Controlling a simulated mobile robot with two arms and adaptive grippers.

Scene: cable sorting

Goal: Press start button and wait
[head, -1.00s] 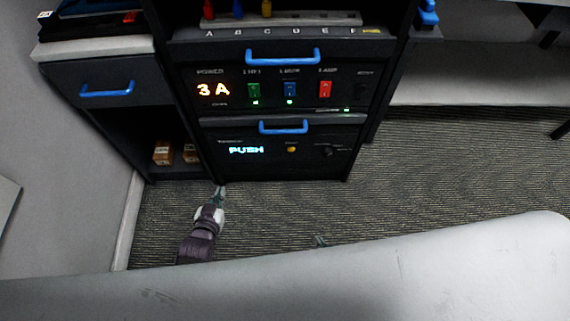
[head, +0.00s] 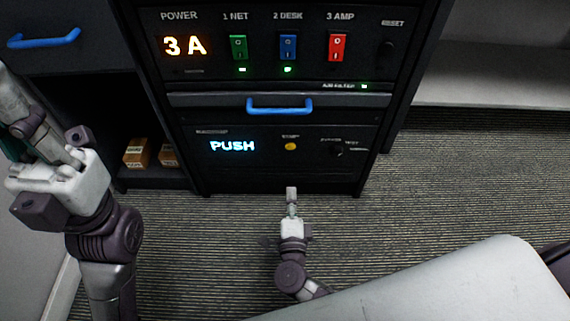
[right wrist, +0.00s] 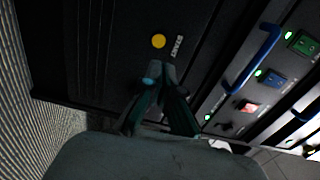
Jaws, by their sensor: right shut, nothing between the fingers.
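The yellow round start button (head: 291,146) is on the lower black panel, right of a lit display (head: 233,146) reading PUSH. In the right wrist view the button (right wrist: 158,41), labelled START, lies just beyond the fingertips. My right gripper (head: 291,192) is below the button in the head view, pointing at the panel. Its fingers (right wrist: 159,76) are shut and empty, with a visible gap to the button. My left gripper (head: 22,112) is raised at the left, close to the camera; whether its fingers are open is unclear.
Above the lower panel are a blue handle (head: 279,105) and green (head: 239,47), blue (head: 288,46) and red (head: 337,47) switches. A display (head: 185,45) reads 3 A. Small boxes (head: 137,153) sit on a low shelf. Carpet (head: 400,200) is open at the right.

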